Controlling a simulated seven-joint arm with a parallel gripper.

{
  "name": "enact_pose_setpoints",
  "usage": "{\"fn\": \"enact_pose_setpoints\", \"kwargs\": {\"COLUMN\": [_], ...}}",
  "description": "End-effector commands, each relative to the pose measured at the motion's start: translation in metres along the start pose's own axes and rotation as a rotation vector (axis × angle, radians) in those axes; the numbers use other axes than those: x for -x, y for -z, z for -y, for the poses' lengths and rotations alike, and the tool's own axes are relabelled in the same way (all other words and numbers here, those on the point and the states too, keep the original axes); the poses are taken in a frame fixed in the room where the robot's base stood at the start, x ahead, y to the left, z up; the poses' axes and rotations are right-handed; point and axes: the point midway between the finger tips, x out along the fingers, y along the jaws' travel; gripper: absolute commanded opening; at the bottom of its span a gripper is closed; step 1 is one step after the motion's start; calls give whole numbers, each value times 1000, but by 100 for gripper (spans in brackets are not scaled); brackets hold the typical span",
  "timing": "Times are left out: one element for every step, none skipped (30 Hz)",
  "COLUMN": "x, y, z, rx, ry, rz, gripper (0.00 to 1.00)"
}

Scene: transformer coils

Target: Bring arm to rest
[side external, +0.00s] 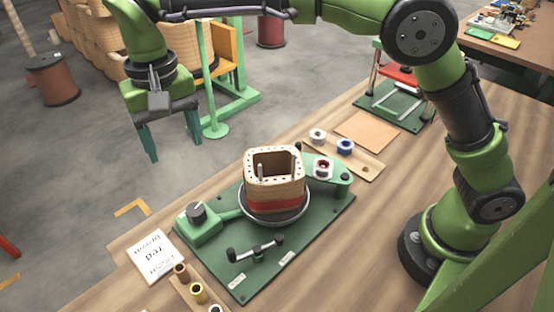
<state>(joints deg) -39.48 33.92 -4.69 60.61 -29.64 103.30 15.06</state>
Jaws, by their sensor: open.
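My gripper (172,138) is at the upper left of the side external view. Its two teal fingers point down, spread apart with nothing between them. It hangs clear of the table, beyond its far left edge, up and to the left of the wooden coil former (275,178). The former is squarish and hollow, has a red band near its bottom, and stands upright on a round dark turntable. The turntable is on a green base plate (225,262). My arm reaches from the right side of the table across the top of the view.
A card with words (153,256) and a holder with several spools (198,293) are at the front left. A wooden strip with spools (345,148), a flat tan board (366,131) and a red-topped stand (400,75) are farther back. Stacked coils stand on the floor behind.

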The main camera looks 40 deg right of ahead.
Motion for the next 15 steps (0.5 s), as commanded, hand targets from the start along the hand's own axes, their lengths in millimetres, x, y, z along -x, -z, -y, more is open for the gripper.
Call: {"fn": "enact_pose_setpoints", "kwargs": {"x": [1, 1, 1, 1, 1, 1, 1, 1, 1, 1, 0, -5, -13, -18, -20], "y": [0, 0, 0, 0, 0, 0, 0, 0, 1, 2, 4, 5, 4, 2, 0], "z": [0, 0, 0, 0, 0, 0, 0, 0, 0, 0, 2, 2, 1, -1, -6], "rx": [0, 0, 0, 0, 0, 0, 0, 1, 6, 14, 27, 51, 71, 92, 117], "ry": [0, 0, 0, 0, 0, 0, 0, 0, 1, 3, 8, 9, 5, 8, 16], "rz": [-1, -1, -1, -1, -1, -1, -1, -1, -3, -10, -19, -22, -18, -16, -18], "gripper": [68, 68, 68, 68, 68, 68, 68, 68, 68, 68, 68, 68, 68, 68, 68]}}
